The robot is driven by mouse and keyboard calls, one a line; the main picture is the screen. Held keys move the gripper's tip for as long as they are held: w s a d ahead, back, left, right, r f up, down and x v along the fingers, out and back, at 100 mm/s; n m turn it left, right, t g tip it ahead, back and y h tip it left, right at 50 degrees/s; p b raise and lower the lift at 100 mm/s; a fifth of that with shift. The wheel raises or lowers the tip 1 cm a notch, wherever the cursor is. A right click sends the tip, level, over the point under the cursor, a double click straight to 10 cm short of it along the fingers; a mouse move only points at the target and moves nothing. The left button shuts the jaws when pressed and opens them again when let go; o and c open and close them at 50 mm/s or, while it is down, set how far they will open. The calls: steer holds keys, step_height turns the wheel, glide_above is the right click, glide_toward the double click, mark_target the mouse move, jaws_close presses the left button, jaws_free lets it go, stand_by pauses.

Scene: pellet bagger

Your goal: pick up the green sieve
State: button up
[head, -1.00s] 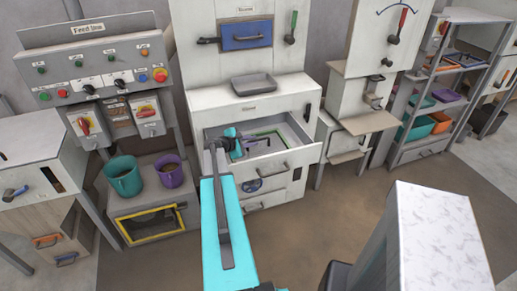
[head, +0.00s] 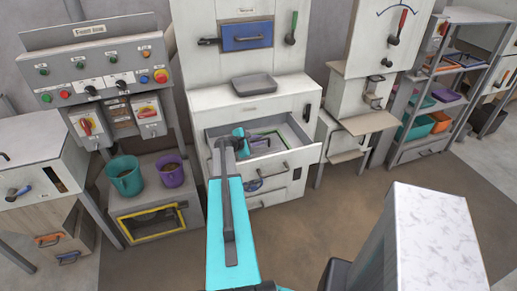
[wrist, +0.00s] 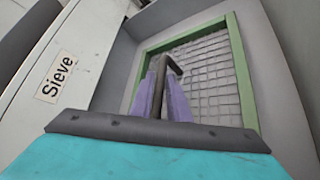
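The green sieve (head: 266,140) lies in the open drawer (head: 292,157) of the white cabinet. In the wrist view its green frame (wrist: 241,75) surrounds a grey wire mesh (wrist: 208,72). A dark bent handle bar (wrist: 172,65) stands up in front of the mesh. My gripper (wrist: 160,85) has two purple fingers, one on each side of this bar in the picture. I cannot tell whether they press on it. In the head view my turquoise arm hides most of the fingers.
The drawer walls (wrist: 285,65) rise close around the sieve. A "Sieve" label (wrist: 57,77) is on the white front beside it. A grey tray (head: 255,87) sits on the ledge above the drawer. Teal (head: 125,177) and purple (head: 169,172) buckets stand to the left.

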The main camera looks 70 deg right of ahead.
steer(key=shift+s+d+f, duration=0.1)
steer(key=shift+d, duration=0.1)
steer(key=shift+c, duration=0.4)
jaws_close()
